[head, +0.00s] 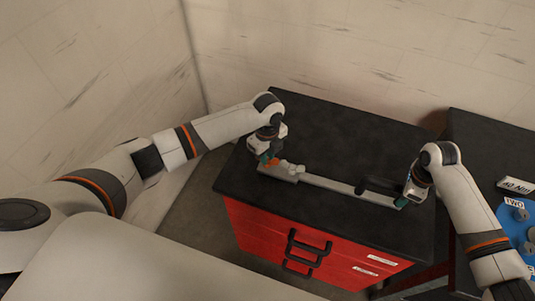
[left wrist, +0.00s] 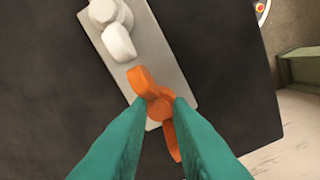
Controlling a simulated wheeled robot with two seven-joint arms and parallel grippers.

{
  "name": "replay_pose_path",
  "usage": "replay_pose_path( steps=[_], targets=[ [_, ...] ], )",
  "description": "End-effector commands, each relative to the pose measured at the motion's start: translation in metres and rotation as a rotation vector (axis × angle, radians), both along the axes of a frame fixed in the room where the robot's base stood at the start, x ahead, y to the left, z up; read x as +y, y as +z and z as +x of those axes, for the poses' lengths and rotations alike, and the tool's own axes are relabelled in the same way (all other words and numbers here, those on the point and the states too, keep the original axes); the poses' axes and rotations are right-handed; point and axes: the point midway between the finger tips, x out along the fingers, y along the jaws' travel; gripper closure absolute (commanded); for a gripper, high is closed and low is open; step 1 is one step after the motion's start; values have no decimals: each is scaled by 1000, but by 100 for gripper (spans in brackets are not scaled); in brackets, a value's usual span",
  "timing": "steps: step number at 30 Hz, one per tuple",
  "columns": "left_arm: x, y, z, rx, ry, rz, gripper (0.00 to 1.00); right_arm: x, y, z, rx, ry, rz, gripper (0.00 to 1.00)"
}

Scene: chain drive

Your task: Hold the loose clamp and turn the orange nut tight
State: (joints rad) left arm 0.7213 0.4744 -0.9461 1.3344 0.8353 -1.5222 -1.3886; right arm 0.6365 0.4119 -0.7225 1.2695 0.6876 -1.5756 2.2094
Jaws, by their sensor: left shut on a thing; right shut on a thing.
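The orange nut (left wrist: 150,92), with two wings, sits on one end of a grey plate (left wrist: 172,58) in the left wrist view. My left gripper (left wrist: 158,108) is shut on it, with the teal fingers on either side of its middle. In the head view, the orange nut (head: 271,162) shows under my left gripper (head: 266,159). My right gripper (head: 402,201) is shut at the right end of the long grey bar (head: 330,184). A black clamp-like piece (head: 376,187) lies against that end, apparently in the right fingers; the exact grip is too small to see.
A white knob (left wrist: 118,40) stands beside the orange nut on the plate. The black worktop (head: 335,137) is clear behind the bar, above red drawers (head: 265,234). A second dark table with a blue board (head: 519,226) and a label is at the right.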

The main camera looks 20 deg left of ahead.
Motion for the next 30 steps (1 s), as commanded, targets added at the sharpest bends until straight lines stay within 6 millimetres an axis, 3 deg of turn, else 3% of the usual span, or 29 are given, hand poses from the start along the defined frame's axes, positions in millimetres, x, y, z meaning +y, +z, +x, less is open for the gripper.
replay_pose_path(
  steps=[6, 7, 10, 20, 23, 30],
  targets=[
    [-2, 0, -1, 0, -7, -3, 100, 2, 0, 0, 0, 1, 5, 100],
    [-2, 0, -1, 0, -7, -3, 80, 2, 0, 0, 0, 1, 5, 100],
    [-2, 0, -1, 1, -5, -2, 64, 2, 0, 0, 0, 1, 5, 100],
    [0, 3, 0, 0, -1, 0, 64, 1, 0, 0, 0, -1, 2, 100],
    [0, 13, 1, -2, 0, 0, 64, 0, 0, 0, 0, -1, 1, 100],
    [0, 63, 1, -5, -1, 0, 64, -1, 0, 0, 0, -2, 0, 100]
  ],
)
